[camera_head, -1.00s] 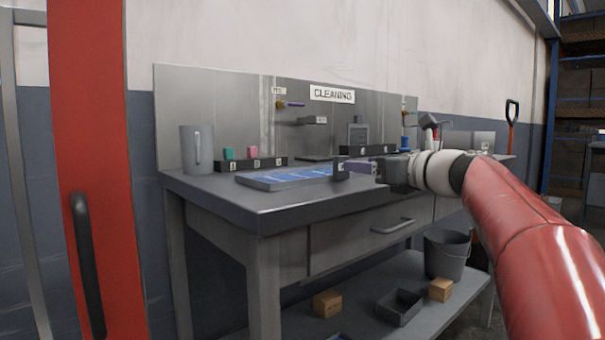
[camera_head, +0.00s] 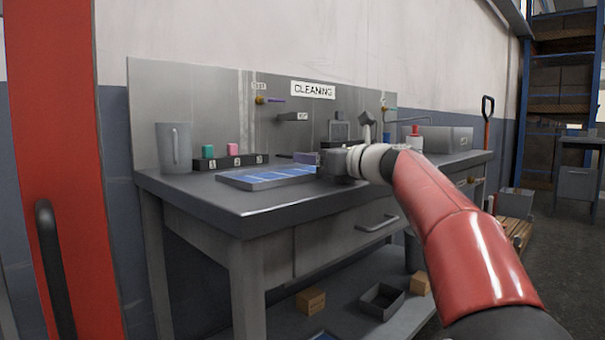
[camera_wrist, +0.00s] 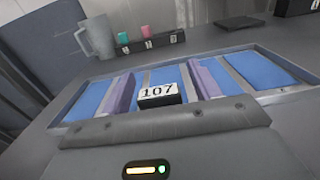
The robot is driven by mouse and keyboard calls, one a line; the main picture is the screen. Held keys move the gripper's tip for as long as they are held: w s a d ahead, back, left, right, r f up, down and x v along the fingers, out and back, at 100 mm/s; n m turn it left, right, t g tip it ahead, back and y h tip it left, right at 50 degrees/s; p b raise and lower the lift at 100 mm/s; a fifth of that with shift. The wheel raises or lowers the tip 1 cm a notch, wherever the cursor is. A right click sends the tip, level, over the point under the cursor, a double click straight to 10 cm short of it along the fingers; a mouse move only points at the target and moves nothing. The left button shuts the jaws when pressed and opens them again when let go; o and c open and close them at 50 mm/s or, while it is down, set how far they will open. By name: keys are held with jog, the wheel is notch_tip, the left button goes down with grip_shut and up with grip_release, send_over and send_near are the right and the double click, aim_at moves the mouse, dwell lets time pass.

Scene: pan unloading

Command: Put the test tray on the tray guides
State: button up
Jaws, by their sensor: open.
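A flat grey tray (camera_head: 266,178) with several blue panels lies on the bench top, near its front edge; I take it for the test tray. It fills much of the wrist view (camera_wrist: 258,70). My gripper (camera_head: 305,158) is at the tray's right end in the head view. In the wrist view my gripper (camera_wrist: 160,72) is open, its two purple fingers apart over the near part of the tray. A black block labelled 107 (camera_wrist: 158,94) shows between them; I cannot tell whether it belongs to the tray. I cannot tell contact. I cannot identify the tray guides.
A grey jug (camera_head: 174,148) and a black rack (camera_head: 232,161) with green and pink pieces stand behind the tray. A back panel (camera_head: 225,105) bears a CLEANING sign (camera_head: 312,90). A red door (camera_head: 62,170) is at left. A grey box (camera_head: 445,139) stands farther right.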

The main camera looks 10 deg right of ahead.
grip_shut()
